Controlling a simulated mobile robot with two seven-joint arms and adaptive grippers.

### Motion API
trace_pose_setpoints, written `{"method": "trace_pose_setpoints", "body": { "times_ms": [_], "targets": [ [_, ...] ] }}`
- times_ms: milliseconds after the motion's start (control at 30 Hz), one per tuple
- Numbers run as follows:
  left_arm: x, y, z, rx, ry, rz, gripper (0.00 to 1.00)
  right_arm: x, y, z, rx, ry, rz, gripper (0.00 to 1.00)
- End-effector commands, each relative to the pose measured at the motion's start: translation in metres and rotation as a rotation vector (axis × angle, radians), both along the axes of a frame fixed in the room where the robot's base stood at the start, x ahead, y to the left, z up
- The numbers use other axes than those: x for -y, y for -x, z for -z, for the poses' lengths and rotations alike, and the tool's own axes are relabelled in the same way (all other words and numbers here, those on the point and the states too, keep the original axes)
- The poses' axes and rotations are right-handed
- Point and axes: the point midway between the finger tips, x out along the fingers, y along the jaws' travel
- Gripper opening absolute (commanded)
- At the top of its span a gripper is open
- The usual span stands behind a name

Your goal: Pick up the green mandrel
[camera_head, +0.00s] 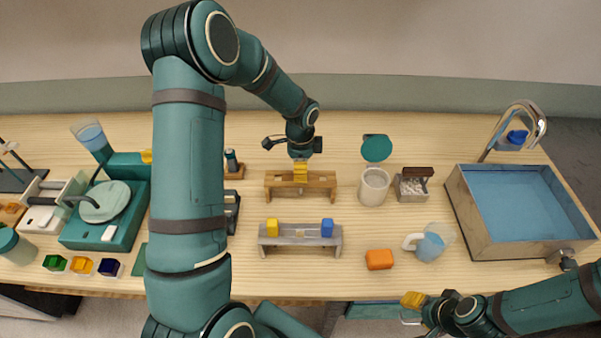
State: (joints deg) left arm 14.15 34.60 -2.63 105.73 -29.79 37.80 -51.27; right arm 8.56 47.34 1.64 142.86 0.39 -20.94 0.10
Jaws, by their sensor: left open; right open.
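I cannot clearly make out a green mandrel; part of the bench is hidden behind my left arm. A small dark green upright piece (231,160) stands in a wooden block just right of that arm. My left gripper (300,157) is open above the wooden rack (323,180), right of the upright piece. Yellow shows directly under it. My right gripper (412,309) is open by the bench's front edge, far from both green things, with a yellow piece (413,299) at its tip.
A grey rack (300,236) carries a yellow block (272,227) and a blue block (327,228). A green machine (110,220) stands left.

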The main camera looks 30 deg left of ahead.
Motion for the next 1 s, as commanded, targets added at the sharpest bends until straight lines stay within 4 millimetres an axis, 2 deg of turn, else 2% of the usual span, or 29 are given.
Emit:
{"method": "trace_pose_setpoints", "body": {
  "times_ms": [133, 433, 467, 600, 633, 1000],
  "targets": [
    [0.000, 0.000, 0.018, -0.001, -0.001, 0.001, 0.63, 0.000, 0.000, 0.000, 0.000, 0.000, 0.000, 0.47],
    [0.000, 0.000, 0.021, 0.001, -0.001, 0.000, 0.63, 0.000, 0.000, 0.000, 0.000, 0.000, 0.000, 0.47],
    [0.000, 0.000, 0.021, 0.001, -0.001, 0.000, 0.58, 0.000, 0.000, 0.000, 0.000, 0.000, 0.000, 0.47],
    [0.000, 0.000, 0.021, 0.001, -0.001, 0.000, 0.09, 0.000, 0.000, 0.000, 0.000, 0.000, 0.000, 0.47],
    [0.000, 0.000, 0.021, 0.001, -0.001, 0.000, 0.00, 0.000, 0.000, 0.000, 0.000, 0.000, 0.000, 0.47],
    [0.000, 0.000, 0.021, 0.000, 0.000, 0.000, 0.00, 0.000, 0.000, 0.000, 0.000, 0.000, 0.000, 0.47]
  ]
}}
